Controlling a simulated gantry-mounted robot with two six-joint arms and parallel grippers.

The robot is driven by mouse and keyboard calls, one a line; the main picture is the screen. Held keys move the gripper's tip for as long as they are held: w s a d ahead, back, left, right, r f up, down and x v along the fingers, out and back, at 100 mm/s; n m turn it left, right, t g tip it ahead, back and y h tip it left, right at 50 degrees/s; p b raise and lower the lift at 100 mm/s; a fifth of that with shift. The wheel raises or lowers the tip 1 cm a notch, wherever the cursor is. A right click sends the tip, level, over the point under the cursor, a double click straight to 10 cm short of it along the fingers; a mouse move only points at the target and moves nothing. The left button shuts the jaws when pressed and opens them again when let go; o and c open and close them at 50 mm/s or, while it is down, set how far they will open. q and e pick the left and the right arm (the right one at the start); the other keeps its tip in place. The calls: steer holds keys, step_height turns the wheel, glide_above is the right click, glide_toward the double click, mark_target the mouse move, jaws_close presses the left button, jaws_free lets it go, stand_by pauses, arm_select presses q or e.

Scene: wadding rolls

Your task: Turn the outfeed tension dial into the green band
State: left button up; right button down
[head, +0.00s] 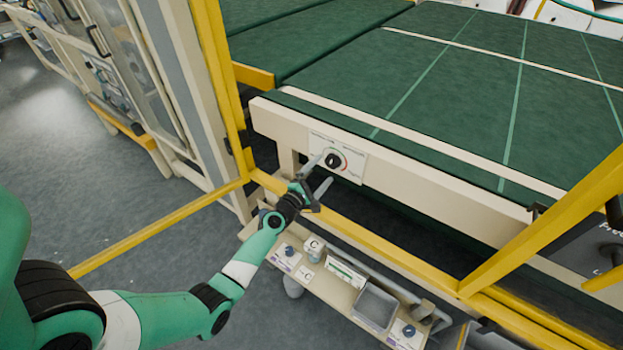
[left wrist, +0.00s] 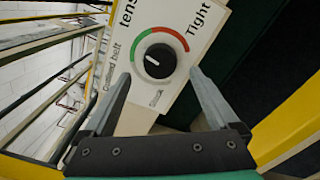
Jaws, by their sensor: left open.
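The tension dial (head: 332,160) is a round black knob on a white label plate (head: 350,167) on the front of the green-topped conveyor. In the left wrist view the knob (left wrist: 160,60) carries a short white mark on its left half. A coloured arc runs over its top, green on the left and red on the right, with "Tight" printed to the right. The mark looks to point left, below the green; its exact angle is hard to tell. My left gripper (head: 319,175) is open and empty, its fingers (left wrist: 160,75) on either side below the knob, apparently not touching it.
A yellow guard rail (head: 370,236) runs below the dial, and a yellow post (head: 222,85) stands to its left. A low shelf (head: 335,290) with small boxes and a grey tray (head: 375,307) lies below my left forearm's reach.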

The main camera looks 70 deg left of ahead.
arm_select(q)
steer(key=v, duration=0.7)
steer(key=shift+s+d+p, duration=0.2)
steer(key=shift+s+p, duration=0.1)
steer(key=shift+p, duration=0.1)
